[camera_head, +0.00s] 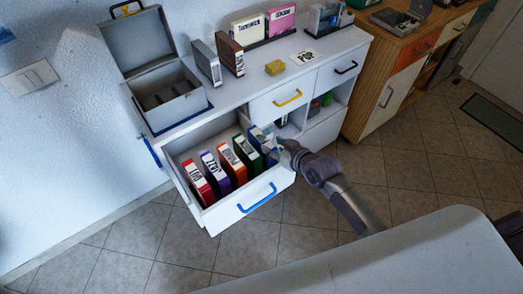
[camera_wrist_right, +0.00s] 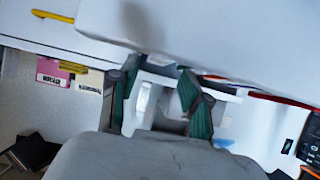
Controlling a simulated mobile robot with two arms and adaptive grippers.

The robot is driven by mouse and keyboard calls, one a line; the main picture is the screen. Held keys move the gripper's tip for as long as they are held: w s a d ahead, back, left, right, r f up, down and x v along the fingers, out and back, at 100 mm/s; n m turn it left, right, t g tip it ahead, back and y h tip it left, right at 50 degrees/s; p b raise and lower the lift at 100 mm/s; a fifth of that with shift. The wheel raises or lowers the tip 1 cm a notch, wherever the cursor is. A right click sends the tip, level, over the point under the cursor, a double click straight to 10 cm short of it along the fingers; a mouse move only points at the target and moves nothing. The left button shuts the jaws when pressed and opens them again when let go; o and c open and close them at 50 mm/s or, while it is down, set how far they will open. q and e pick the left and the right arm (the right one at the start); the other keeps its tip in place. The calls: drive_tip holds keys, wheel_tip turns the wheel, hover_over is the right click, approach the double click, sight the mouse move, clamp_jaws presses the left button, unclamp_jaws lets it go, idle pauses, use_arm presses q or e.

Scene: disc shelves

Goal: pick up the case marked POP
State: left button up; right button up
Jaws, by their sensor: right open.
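The open drawer (camera_head: 229,211) holds a row of upright cases: red (camera_head: 198,183), purple (camera_head: 216,172), orange (camera_head: 232,162), green (camera_head: 247,152) and blue (camera_head: 259,140). The purple one seems to read JAZZ. I cannot read POP on any of them; the blue case's label is partly hidden by my right gripper. My right gripper (camera_head: 279,146) is at the right end of the row, close to the blue case; I cannot tell if they touch. In the right wrist view its green-padded fingers (camera_wrist_right: 160,98) stand apart around a pale shape. My left gripper is not in view.
An open grey box (camera_head: 168,104) stands at the left. More cases (camera_head: 230,54) stand along the top.

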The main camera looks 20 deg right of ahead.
sight(264, 141)
drive_tip(key=shift+x, duration=2.75)
drive_tip(key=shift+r, duration=0.15)
drive_tip(key=shift+c, duration=0.2)
clamp_jaws()
